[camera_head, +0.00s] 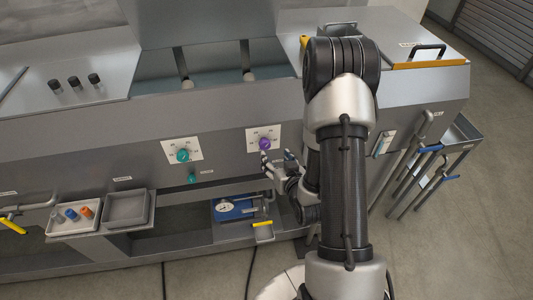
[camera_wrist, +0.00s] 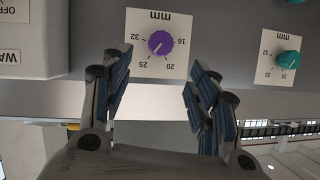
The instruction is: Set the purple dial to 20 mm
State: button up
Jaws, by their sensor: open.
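The purple dial (camera_head: 264,144) sits on a white scale plate on the machine's grey front panel. In the wrist view the purple dial (camera_wrist: 161,43) shows upside down with marks 32, 25, 20 and 16 around it on the plate (camera_wrist: 140,22). A pale line on the dial seems to point to the lower left, toward 25. My gripper (camera_head: 276,160) is in front of the panel, close to the dial. In the wrist view my gripper (camera_wrist: 157,72) is open and empty, its padded fingers apart on either side below the dial; contact does not show.
A teal dial (camera_head: 183,155) on a similar plate is left of the purple one, with a small teal knob (camera_head: 192,178) below. A blue gauge unit (camera_head: 236,208) sits on the lower shelf. Trays (camera_head: 127,208) stick out at left; handled bars (camera_head: 408,160) stand at right.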

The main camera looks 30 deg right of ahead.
aim_at(266, 145)
jog(key=p+x, duration=0.1)
jog(key=x, duration=1)
jog(key=shift+w, duration=0.1)
jog(key=shift+c, duration=0.4)
jog(key=c, duration=1)
jog(key=shift+a+f, duration=0.1)
